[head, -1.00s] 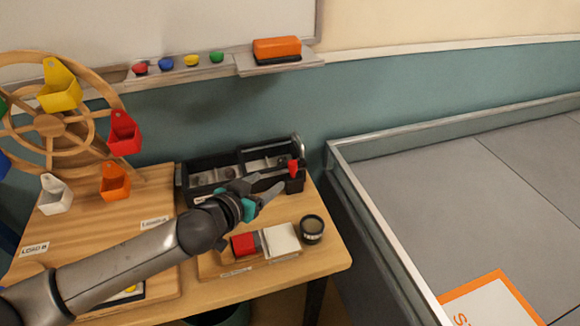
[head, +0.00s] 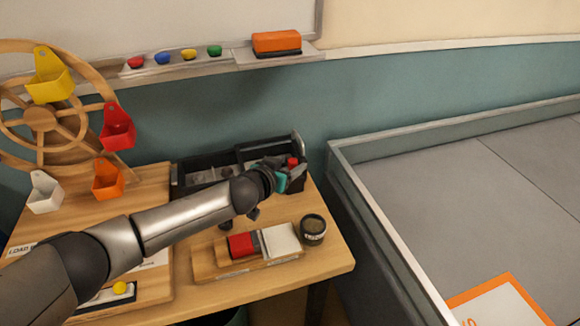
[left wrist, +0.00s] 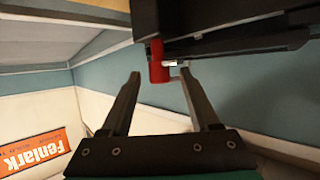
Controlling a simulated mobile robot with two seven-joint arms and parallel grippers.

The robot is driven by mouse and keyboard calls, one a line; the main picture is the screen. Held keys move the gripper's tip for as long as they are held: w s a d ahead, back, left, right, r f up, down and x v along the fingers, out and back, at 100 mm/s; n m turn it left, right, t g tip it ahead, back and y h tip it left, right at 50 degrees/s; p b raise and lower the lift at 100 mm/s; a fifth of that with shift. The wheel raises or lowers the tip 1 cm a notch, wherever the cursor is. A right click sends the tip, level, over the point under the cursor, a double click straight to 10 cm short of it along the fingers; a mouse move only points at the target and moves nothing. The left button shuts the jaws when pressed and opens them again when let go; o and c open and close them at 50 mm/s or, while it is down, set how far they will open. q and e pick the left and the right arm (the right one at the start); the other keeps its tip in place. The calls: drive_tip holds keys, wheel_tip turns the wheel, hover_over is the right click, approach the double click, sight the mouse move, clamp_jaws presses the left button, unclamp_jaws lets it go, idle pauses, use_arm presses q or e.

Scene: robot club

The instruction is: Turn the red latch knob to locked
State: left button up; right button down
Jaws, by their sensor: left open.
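The red latch knob (head: 292,161) is at the right end of the black box (head: 190,180) on the wooden table; only part of it shows above my gripper. In the left wrist view the red knob (left wrist: 157,63) hangs from the dark box (left wrist: 225,18), upright in the picture. My left gripper (head: 297,172) is open at the box's right end. In the left wrist view its two fingertips (left wrist: 160,74) stand on either side of the knob, with gaps; I cannot tell whether they reach past it. My right gripper is not in view.
A wooden holder with a red block and a white block (head: 281,239) and a round dark jar (head: 313,229) stand in front of the box. A wooden wheel with coloured buckets (head: 41,118) is at the left. A grey walled arena (head: 440,190) lies to the right.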

use_arm(q)
drive_tip(key=shift+w+d, duration=0.1)
drive_tip(key=shift+w, duration=0.05)
clamp_jaws()
idle(0.5)
